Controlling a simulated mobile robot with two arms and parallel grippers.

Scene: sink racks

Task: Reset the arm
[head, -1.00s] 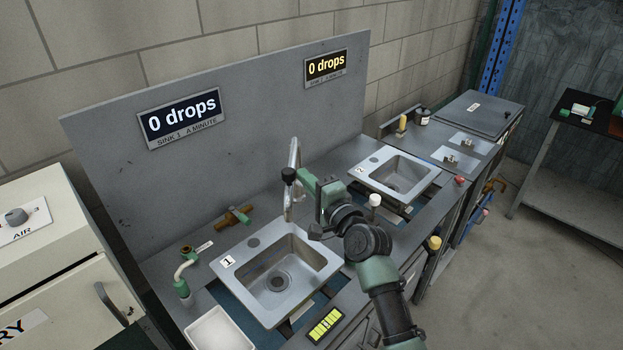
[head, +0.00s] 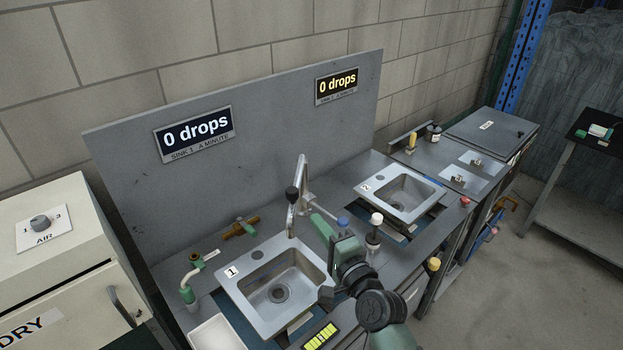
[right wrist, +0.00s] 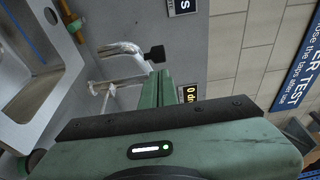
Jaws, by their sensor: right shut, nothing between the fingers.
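My right gripper (head: 316,216) is in the head view, just right of the tap (head: 296,200) behind sink 1 (head: 240,300). Its green fingers point up and to the left, and nothing is between them. In the right wrist view the fingers (right wrist: 155,90) lie together, with the silver tap and its black knob (right wrist: 155,53) beyond them. I cannot tell from the head view how far the fingertips are from the tap. My right arm comes in from the bottom, in front of the counter. My left gripper is not in view.
Sink 2 (head: 433,199) is further right. A white-capped bottle (head: 373,240) and a blue-capped thing (head: 343,222) stand close behind the gripper. Brass and green pipe parts (head: 240,228) lie left of the tap. A white tray (head: 215,334) is at the front left.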

